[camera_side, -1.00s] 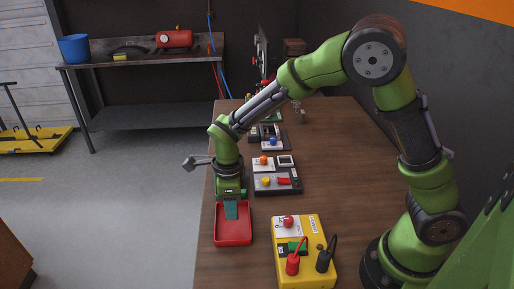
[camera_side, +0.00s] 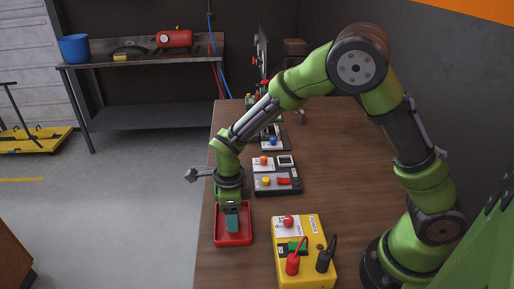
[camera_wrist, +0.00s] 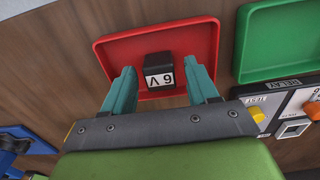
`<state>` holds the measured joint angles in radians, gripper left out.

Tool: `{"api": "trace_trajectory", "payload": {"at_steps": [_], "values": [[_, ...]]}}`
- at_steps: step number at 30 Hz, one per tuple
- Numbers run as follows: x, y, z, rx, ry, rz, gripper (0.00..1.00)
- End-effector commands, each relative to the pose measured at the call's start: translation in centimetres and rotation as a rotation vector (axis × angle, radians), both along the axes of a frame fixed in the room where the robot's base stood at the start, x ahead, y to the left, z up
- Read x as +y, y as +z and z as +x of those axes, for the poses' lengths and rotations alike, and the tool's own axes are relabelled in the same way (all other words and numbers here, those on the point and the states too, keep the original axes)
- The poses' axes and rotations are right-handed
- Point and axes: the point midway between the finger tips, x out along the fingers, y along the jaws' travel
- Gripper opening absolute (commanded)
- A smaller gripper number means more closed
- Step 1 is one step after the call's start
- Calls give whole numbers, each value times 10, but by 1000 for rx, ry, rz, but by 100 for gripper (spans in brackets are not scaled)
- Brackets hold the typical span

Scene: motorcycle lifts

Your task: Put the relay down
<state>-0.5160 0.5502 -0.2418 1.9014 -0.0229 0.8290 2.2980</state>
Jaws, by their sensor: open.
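The relay (camera_wrist: 159,70) is a small black block with a white label reading "6V", upside down in the wrist view. It sits in the red tray (camera_wrist: 112,50), and the side view also shows the tray (camera_side: 219,241). My gripper (camera_wrist: 163,88) has its two teal fingers apart, one on either side of the relay, with gaps between them and the block. In the side view my gripper (camera_side: 232,219) points down into the tray, and its fingers hide the relay there.
A yellow box (camera_side: 287,262) with a red and a black plug stands to the right of the tray. Grey panels with buttons (camera_side: 277,183) lie behind it on the wooden table. A green tray (camera_wrist: 278,40) is beside the red one in the wrist view.

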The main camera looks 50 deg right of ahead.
Motion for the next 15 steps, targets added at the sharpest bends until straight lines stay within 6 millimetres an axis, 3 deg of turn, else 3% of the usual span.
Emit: {"api": "trace_trajectory", "payload": {"at_steps": [5, 15], "values": [[0, 8, 1, -4, 1, 1, 59], [1, 77, 1, -6, 1, 2, 59]]}}
